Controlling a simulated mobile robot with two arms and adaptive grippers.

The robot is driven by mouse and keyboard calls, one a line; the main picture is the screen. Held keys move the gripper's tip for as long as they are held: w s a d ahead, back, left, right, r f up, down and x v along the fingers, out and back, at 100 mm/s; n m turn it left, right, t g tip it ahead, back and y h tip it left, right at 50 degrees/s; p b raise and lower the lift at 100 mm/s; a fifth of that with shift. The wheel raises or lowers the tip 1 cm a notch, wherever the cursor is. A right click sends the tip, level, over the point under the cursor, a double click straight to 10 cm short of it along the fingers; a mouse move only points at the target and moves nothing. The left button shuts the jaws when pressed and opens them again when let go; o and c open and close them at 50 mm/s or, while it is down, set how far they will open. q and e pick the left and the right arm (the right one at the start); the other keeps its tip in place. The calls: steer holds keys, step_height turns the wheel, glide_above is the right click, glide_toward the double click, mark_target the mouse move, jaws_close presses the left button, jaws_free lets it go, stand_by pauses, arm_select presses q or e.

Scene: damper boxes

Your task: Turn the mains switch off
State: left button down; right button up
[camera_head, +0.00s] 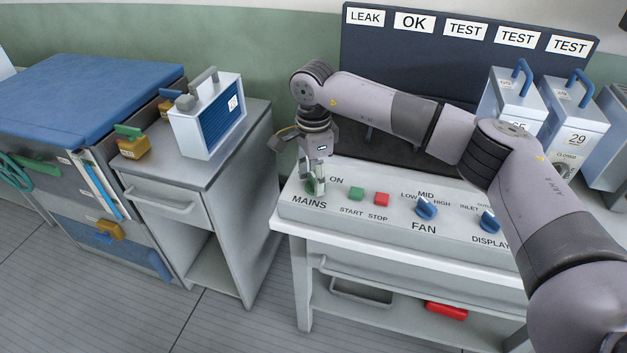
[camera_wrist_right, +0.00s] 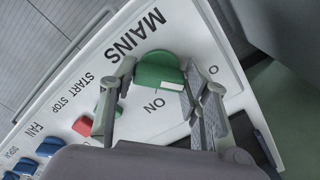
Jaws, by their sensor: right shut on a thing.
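The mains switch (camera_head: 311,187) is a green knob at the left end of the white control panel (camera_head: 285,212), above the word MAINS and partly hidden by my right gripper. In the right wrist view the knob (camera_wrist_right: 158,72) shows a white mark near its edge, beside the ON label (camera_wrist_right: 153,104). My right gripper (camera_head: 316,188) points down at the knob. In the wrist view its fingers (camera_wrist_right: 160,85) stand on either side of the knob, shut on it. My left gripper is out of view.
The green START (camera_head: 356,194) and red STOP (camera_head: 381,199) buttons are just right of the switch. Blue FAN (camera_head: 426,208) and DISPLAY (camera_head: 490,222) knobs lie farther right. A dark board (camera_head: 400,55) stands behind. A grey cabinet (camera_head: 225,190) stands to the left across a gap.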

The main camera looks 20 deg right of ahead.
steer(key=shift+n, duration=0.5)
steer(key=o, duration=1.2)
steer(key=shift+c, duration=0.2)
step_height(320, 180, up, 12)
steer(key=shift+s, duration=0.1)
